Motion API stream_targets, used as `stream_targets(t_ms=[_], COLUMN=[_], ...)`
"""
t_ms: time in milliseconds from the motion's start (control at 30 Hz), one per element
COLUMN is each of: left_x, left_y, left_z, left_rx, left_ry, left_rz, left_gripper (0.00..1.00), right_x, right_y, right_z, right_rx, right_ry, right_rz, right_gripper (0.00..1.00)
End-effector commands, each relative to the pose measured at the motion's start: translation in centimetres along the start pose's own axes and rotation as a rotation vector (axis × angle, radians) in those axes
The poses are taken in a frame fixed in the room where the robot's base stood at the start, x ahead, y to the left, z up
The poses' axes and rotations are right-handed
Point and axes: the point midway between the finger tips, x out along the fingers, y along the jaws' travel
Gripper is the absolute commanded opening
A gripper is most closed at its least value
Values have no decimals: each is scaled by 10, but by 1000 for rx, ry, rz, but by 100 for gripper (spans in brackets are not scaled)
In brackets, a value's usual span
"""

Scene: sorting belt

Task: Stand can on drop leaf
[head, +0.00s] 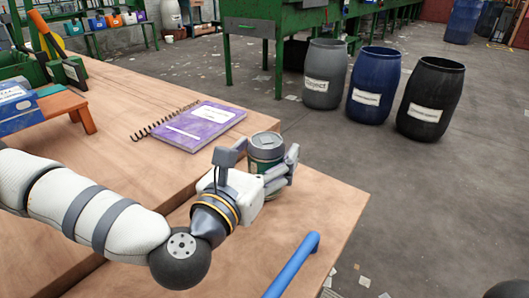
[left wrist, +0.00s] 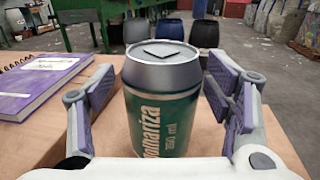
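A green can with a grey top (head: 265,148) stands upright at the right part of the wooden table, on what looks like the drop leaf (head: 335,205), past a seam from the main top (head: 125,95). My left gripper (head: 277,168) is around the can, with one finger on each side. In the left wrist view the can (left wrist: 162,100) is between the purple-padded fingers, with a narrow gap at the left; contact at the right is unclear. The can's lower part is hidden behind the gripper. My right gripper is not in view.
A purple spiral notebook (head: 200,126) lies left of the can. A blue bar (head: 293,264) rises at the leaf's near side. Grey (head: 325,75), blue (head: 373,88) and black (head: 430,100) barrels stand on the floor beyond.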

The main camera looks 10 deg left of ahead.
Motion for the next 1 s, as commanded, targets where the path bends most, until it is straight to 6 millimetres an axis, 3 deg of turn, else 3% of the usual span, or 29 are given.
stream_targets(t_ms=[267, 367, 533, 700, 800, 1000], left_x=[-1, -17, -63, -91, -109, -120], left_y=[0, 0, 0, 0, 0, 0], left_z=[6, 2, 5, 19, 11, 5], left_rx=[0, -1, -3, 3, 1, -1], left_ry=[-2, 2, 4, -11, -6, -2], left_rz=[0, -2, -2, 1, 0, 0], left_gripper=[72, 72, 72, 72, 72, 72], right_x=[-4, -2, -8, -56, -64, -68], right_y=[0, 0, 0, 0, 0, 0], right_z=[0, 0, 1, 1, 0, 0], right_rx=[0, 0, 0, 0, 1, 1], right_ry=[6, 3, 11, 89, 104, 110], right_rz=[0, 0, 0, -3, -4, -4], right_gripper=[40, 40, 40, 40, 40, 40])
